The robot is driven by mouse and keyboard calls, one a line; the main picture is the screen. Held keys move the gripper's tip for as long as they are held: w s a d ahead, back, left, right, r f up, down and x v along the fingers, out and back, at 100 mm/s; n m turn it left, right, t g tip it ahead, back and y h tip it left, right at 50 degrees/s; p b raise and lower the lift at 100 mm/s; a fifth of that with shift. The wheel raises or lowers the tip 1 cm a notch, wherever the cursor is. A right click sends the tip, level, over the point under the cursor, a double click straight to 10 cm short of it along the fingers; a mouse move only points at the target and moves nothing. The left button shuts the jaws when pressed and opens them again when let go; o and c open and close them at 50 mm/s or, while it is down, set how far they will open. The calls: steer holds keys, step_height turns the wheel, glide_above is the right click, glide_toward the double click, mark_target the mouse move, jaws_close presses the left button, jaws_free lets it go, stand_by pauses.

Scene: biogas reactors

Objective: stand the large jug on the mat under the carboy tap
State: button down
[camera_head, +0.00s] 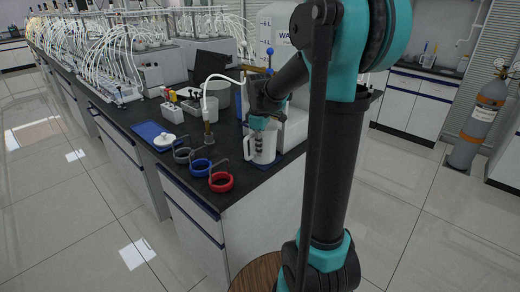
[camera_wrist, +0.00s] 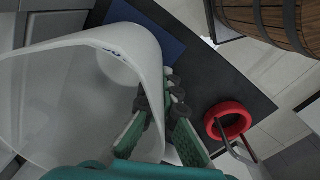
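The large jug (camera_head: 267,148) is whitish and see-through. It stands upright near the counter's right end, its handle on the left. In the wrist view the jug (camera_wrist: 70,100) fills the left half. My gripper (camera_head: 259,143) points down at it, and the fingers overlap its near side. In the wrist view my gripper's teal-padded fingers (camera_wrist: 162,95) lie along the jug's right side; whether they pinch it is unclear. A dark blue mat (camera_wrist: 161,32) shows beside the jug's base; whether the base rests on it is hard to tell. The white carboy (camera_head: 280,30) stands behind, partly hidden; its tap is not clear.
A red ring (camera_head: 221,182), a blue ring (camera_head: 200,168) and a grey ring (camera_head: 182,155) sit at the counter's front edge. Another blue mat (camera_head: 150,130) lies left with a white lidded item. A wooden barrel (camera_head: 258,274) stands on the floor. Tubed equipment fills the far counter.

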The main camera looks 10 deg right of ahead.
steer(key=c, duration=1.7)
jaws_free()
step_height(320, 180, up, 12)
steer(key=shift+s+r, duration=0.15)
